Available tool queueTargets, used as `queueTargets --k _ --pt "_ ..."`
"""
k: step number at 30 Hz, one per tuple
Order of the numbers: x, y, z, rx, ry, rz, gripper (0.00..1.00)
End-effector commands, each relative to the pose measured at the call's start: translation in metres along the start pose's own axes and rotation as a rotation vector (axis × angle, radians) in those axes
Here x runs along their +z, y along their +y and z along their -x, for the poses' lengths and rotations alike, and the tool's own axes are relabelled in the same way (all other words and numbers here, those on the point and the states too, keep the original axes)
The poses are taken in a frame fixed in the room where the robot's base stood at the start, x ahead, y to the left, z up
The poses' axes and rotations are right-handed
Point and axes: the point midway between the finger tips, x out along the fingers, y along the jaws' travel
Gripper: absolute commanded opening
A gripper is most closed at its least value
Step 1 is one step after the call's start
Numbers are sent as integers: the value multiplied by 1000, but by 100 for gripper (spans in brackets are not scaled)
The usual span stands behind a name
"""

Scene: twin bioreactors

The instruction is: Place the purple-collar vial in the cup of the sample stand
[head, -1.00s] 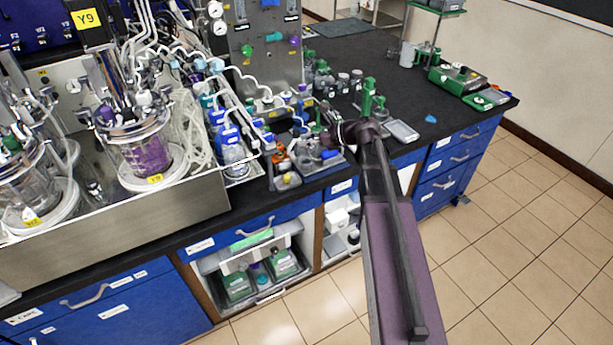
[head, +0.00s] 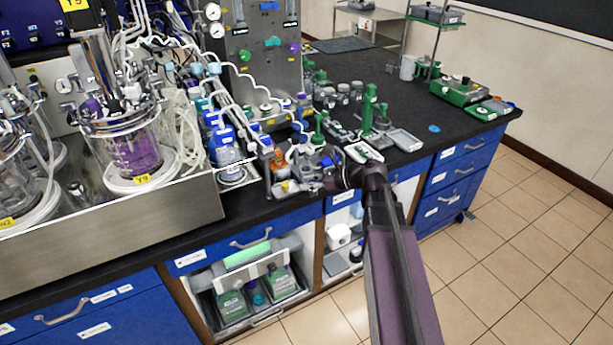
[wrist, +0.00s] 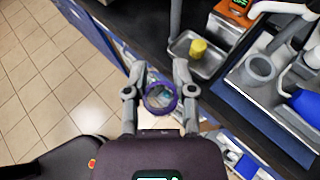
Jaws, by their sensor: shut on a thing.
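In the wrist view, the purple-collar vial (wrist: 161,97) is held between the two fingertips of my gripper (wrist: 160,94), seen from above as a purple ring around a clear opening. Below it are the bench's front edge and the floor. A grey round cup (wrist: 258,72) stands to the right of the vial, apart from it; I cannot tell for sure that it belongs to the sample stand. In the head view, my gripper (head: 318,172) is over the front of the bench, and the vial cannot be made out there.
A small metal tray (wrist: 207,68) with a yellow-capped item (wrist: 198,48) lies between my gripper and the cup. Blue-capped bottles (head: 222,136) and tubing crowd the left. A green stand (head: 369,108) and a grey flat tray (head: 404,140) are to the right.

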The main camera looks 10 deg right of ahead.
Motion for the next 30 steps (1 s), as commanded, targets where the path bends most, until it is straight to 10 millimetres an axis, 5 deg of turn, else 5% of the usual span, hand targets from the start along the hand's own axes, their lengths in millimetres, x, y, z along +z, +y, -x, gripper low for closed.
queueTargets --k 11,30 --pt "1 -20 -9 1 0 0 12" --pt "10 -127 -57 2 0 1 12"
